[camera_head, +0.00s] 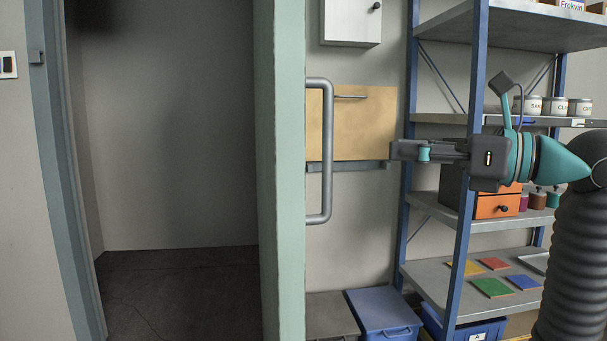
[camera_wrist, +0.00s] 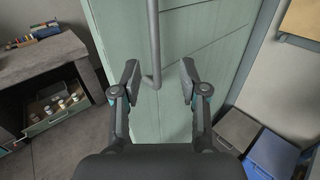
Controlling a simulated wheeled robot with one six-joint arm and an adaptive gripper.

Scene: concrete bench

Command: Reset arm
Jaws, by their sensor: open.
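My gripper (camera_head: 394,150) is to the right of the door handle in the head view, pointing left, with a gap between them. In the wrist view my gripper (camera_wrist: 159,78) has its two fingers spread, with nothing held between them. The grey bar handle (camera_head: 326,190) is upright on the pale green door (camera_head: 290,220), which stands open and is seen nearly edge-on. In the wrist view the handle (camera_wrist: 154,40) lies in line with the space between the fingers, beyond them on the door face (camera_wrist: 205,45).
The doorway (camera_head: 170,150) left of the door is clear, with dark floor. A blue-framed shelf rack (camera_head: 480,60) stands behind my arm. A blue bin (camera_head: 383,310) is on the floor. A bench (camera_wrist: 42,65) with an open drawer (camera_wrist: 60,115) shows at wrist-view left.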

